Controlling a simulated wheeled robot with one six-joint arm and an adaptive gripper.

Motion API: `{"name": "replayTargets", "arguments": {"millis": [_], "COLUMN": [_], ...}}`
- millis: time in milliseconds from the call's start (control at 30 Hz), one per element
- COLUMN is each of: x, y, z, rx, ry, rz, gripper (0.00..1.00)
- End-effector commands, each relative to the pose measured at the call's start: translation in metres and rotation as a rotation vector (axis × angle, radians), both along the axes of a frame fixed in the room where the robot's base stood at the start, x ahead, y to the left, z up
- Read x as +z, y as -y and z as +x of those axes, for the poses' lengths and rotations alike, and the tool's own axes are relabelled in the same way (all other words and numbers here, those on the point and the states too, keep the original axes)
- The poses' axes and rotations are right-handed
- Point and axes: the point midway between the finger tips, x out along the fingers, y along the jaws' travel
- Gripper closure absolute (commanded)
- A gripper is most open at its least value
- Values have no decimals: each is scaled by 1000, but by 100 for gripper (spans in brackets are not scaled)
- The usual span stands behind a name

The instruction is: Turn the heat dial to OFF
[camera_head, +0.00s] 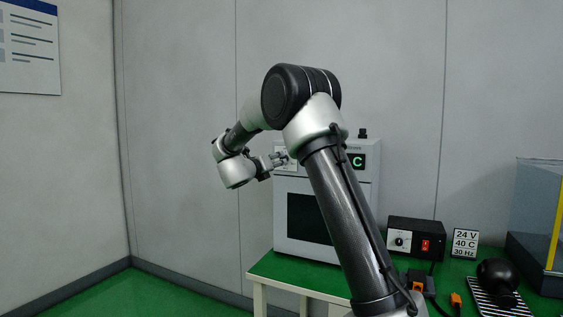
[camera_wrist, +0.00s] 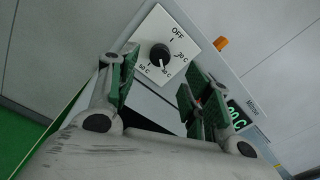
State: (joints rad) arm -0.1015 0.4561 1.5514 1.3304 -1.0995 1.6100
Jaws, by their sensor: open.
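The heat dial (camera_wrist: 159,55) is a round black knob on a white plate (camera_wrist: 185,41) marked OFF, 30 C, 50 C and a mark between them that looks like 40 C. Its white pointer seems to face that middle mark, away from OFF. My gripper (camera_wrist: 158,77) is open, its green-padded fingers on either side of the line to the dial, with nothing between them. The dial looks to lie beyond the fingertips; contact cannot be told. In the head view my gripper (camera_head: 279,160) is at the upper left front of the white oven (camera_head: 283,221), covering the dial.
A green display (camera_head: 358,161) is partly covered by my arm in the head view; its digits are hidden. A black power box (camera_head: 416,238) with a red switch, a sign (camera_head: 465,242) and a black round object (camera_head: 497,272) stand to the right on the green bench (camera_head: 290,273).

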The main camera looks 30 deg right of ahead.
Motion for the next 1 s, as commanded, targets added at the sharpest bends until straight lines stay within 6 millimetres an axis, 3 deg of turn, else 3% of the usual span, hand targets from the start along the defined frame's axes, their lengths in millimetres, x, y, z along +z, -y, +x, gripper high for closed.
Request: {"name": "replayTargets", "arguments": {"millis": [300,700,733,900,1000], "x": [0,0,0,0,0], "y": [43,52,52,52,52], "z": [31,39,39,38,38], "rx": [0,3,3,3,3], "ry": [-2,-4,-4,-4,-4], "rz": [-2,-3,-3,-3,-3], "gripper": [51,51,52,83,97]}}
